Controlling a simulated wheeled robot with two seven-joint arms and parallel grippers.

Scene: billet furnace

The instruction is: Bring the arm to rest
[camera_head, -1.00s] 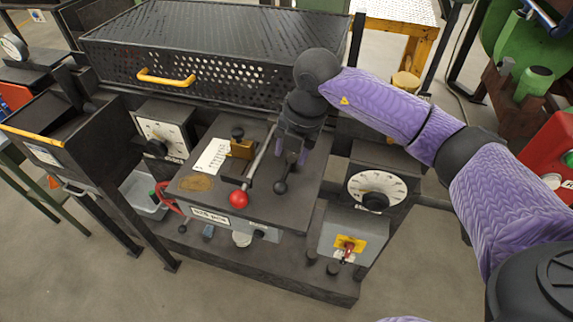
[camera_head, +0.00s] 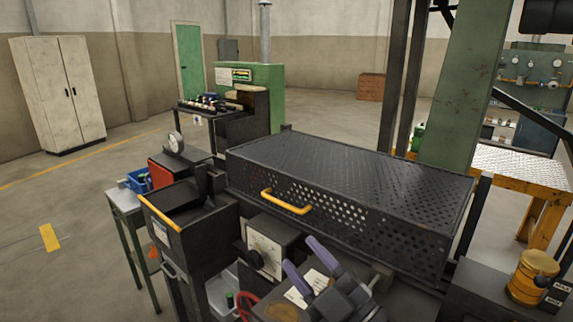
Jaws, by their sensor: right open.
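My right gripper (camera_head: 300,253) shows at the bottom of the head view, just right of centre. Its two purple fingers stand apart and point up and to the left, with nothing seen between them. Its dark body is cut off by the lower edge, and the rest of the arm is out of view. The gripper appears in front of the control panel (camera_head: 272,312), hiding much of it, including its levers. I cannot tell how far above the panel it is. My left gripper is not in view.
A black perforated cover (camera_head: 340,175) with a yellow handle (camera_head: 287,202) lies behind the gripper. A dial box (camera_head: 266,250) stands to its left, beside a dark bin (camera_head: 190,235). A brass-coloured pot (camera_head: 531,277) is at right. Open floor (camera_head: 70,210) lies at left.

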